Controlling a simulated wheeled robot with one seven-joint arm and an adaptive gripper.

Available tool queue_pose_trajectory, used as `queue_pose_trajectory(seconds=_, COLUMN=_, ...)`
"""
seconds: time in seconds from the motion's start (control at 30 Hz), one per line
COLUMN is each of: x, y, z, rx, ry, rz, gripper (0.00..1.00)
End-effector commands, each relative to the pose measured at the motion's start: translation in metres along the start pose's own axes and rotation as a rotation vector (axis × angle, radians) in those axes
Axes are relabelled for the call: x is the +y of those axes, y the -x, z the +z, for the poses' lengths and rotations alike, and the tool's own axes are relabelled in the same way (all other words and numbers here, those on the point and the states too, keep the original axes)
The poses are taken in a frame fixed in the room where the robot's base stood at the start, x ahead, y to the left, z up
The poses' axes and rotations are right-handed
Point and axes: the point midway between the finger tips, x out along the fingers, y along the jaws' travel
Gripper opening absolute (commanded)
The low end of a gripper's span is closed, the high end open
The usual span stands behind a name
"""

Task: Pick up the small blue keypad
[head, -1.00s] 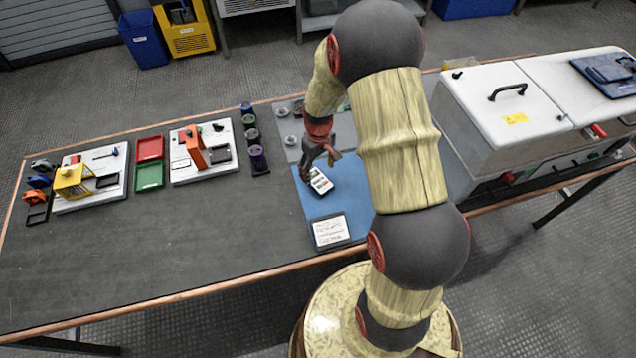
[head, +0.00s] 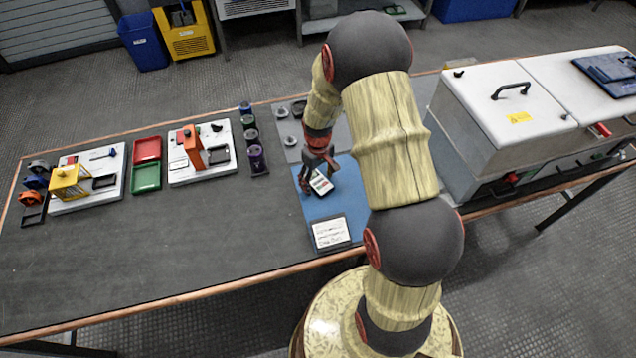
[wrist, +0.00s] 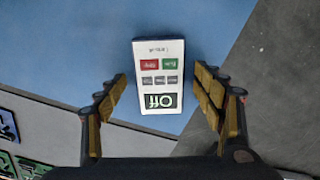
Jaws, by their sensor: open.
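The keypad (head: 321,183) lies on the blue mat (head: 315,207). In the wrist view the keypad (wrist: 158,62) shows a white face with a green and a red button, a row of grey keys and a dark panel reading "Off"; I see no clear blue on it. My gripper (head: 319,174) is over it, and its fingers partly cover it in the head view. In the wrist view my gripper (wrist: 160,78) is open. One finger is on each side of the keypad's lower part, with a small gap on both sides.
A framed card (head: 330,232) lies on the mat's front part. Small round items (head: 283,113) sit on the grey mat behind. Dark cups (head: 256,155) stand to the left. A large white-lidded cabinet (head: 500,105) stands to the right. The worktop's front left is clear.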

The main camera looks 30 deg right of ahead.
Motion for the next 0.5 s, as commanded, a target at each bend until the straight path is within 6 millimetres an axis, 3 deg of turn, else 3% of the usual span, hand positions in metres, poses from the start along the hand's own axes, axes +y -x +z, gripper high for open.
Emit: queue_pose_trajectory(seconds=0.5, x=0.0000, y=-0.0030, z=0.0000, rx=0.000, ry=0.000, rz=0.000, gripper=0.66)
